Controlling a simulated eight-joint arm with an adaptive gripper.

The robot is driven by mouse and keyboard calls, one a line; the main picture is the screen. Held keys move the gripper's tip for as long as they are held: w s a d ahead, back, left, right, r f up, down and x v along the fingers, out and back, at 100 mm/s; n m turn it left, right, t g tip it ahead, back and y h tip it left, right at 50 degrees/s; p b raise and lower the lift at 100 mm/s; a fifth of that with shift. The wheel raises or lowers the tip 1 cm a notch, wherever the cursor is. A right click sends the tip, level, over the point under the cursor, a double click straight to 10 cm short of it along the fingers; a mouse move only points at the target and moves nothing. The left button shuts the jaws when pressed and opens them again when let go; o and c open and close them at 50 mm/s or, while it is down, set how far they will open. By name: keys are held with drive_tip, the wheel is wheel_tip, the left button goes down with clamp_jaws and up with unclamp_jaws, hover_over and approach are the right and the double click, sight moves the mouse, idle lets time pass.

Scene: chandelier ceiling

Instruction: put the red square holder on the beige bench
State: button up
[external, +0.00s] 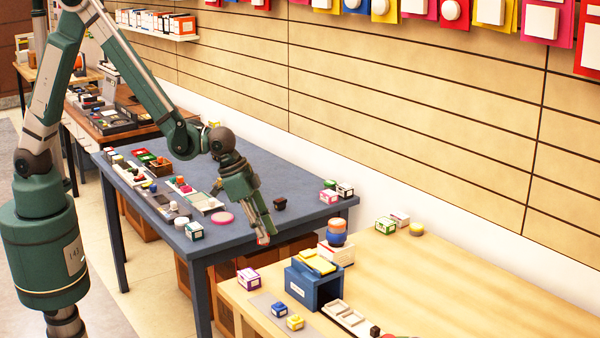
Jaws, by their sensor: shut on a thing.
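My gripper (262,236) points down near the right end of the blue-grey table, close to the gap before the beige bench. It is shut on a small red thing (263,241), which looks like the red square holder. The fingers hide much of it, and its exact shape is too small to tell. The beige bench (470,285) fills the lower right, with a light wood top. The gripper appears above the level of the bench top; its exact height is hard to tell.
A blue open box (316,285) with yellow items on top stands near the bench's left end. A purple-and-white box (248,279) sits at the bench's left edge. A white compartment tray (350,318) lies in front. The bench's middle and right are clear. The blue-grey table (285,180) holds several small items.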

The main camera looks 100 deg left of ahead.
drive_tip(key=s+a+r+n+y, duration=0.1)
drive_tip(key=s+a+n, duration=0.3)
drive_tip(key=a, duration=0.8)
drive_tip(key=s+a+n+g+y, duration=0.15)
drive_tip(key=s+a, duration=0.35)
drive_tip(key=a, duration=0.7)
drive_tip(key=s+a+r+n+y, duration=0.1)
drive_tip(key=s+a+n, duration=0.3)
drive_tip(key=a, duration=0.8)
drive_tip(key=s+a+r+n+g, duration=0.1)
drive_tip(key=s+a+n, duration=0.3)
drive_tip(key=s+a, duration=0.7)
drive_tip(key=s+a+r+n+g+y, duration=0.1)
drive_tip(key=s+a+n, duration=0.3)
drive_tip(key=s+a, duration=0.8)
drive_tip(key=s+g, duration=0.1)
drive_tip(key=s, duration=0.5)
drive_tip(key=shift+a, duration=0.2)
drive_tip(key=shift+f+b, duration=0.8)
drive_tip(key=shift+f, duration=2.1)
drive_tip(key=shift+f, duration=0.15)
drive_tip(key=shift+f+b, duration=0.35)
drive_tip(key=shift+f, duration=1.6)
